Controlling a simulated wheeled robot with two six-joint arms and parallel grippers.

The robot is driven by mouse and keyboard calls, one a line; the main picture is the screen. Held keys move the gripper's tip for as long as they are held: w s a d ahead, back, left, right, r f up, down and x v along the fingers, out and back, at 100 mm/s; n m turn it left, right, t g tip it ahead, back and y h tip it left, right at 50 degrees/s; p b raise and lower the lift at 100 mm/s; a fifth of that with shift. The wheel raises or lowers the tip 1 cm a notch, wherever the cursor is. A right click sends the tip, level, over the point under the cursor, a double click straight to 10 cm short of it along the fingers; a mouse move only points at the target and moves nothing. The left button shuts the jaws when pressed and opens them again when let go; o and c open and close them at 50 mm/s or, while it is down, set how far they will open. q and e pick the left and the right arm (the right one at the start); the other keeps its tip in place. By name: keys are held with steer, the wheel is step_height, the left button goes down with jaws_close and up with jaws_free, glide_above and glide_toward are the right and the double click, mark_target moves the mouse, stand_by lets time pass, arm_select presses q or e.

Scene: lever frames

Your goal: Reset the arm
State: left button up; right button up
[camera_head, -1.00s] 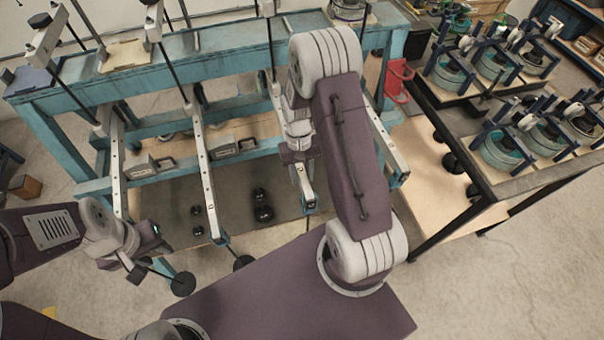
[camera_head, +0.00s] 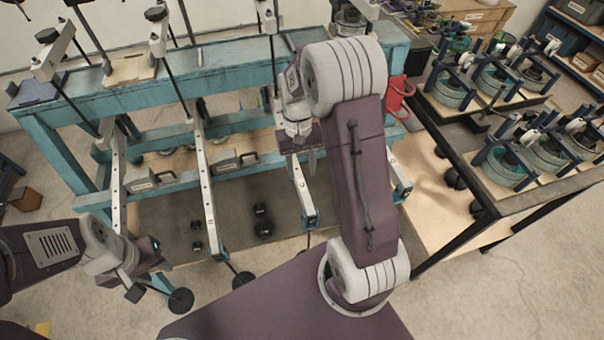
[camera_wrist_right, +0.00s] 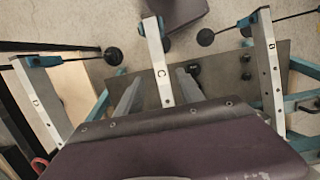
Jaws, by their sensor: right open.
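The grey lever arms stand out from a teal frame (camera_head: 60,160). Lever C (camera_head: 300,190) is the one below my right gripper (camera_head: 310,155); it shows with its letter in the right wrist view (camera_wrist_right: 158,62). There my right gripper (camera_wrist_right: 158,92) is open, its two grey fingers apart on either side of lever C as seen. I cannot tell how far above the lever they are. Lever B (camera_head: 203,185) and lever D (camera_head: 397,180) stand to either side. My left gripper (camera_head: 138,285) hangs at lower left near a black disc; its jaw state is unclear.
Black weights (camera_head: 262,222) lie on the dark mat under the frame. A black disc (camera_head: 180,301) hangs at the front left. A dark-edged table (camera_head: 500,195) with several teal clamp fixtures stands at the right. Open floor (camera_head: 500,290) lies at lower right.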

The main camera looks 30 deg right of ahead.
stand_by(0.3)
steer(key=shift+a+r, duration=0.1)
steer(key=shift+a, duration=0.1)
steer(key=s+a+n+t, duration=0.2)
steer(key=s+a, duration=0.4)
steer(key=s, duration=0.3)
steer(key=shift+a+r+n+t, duration=0.15)
steer(key=shift+r+n+t, duration=0.2)
steer(key=shift+t, duration=0.45)
steer(key=shift+s, duration=0.1)
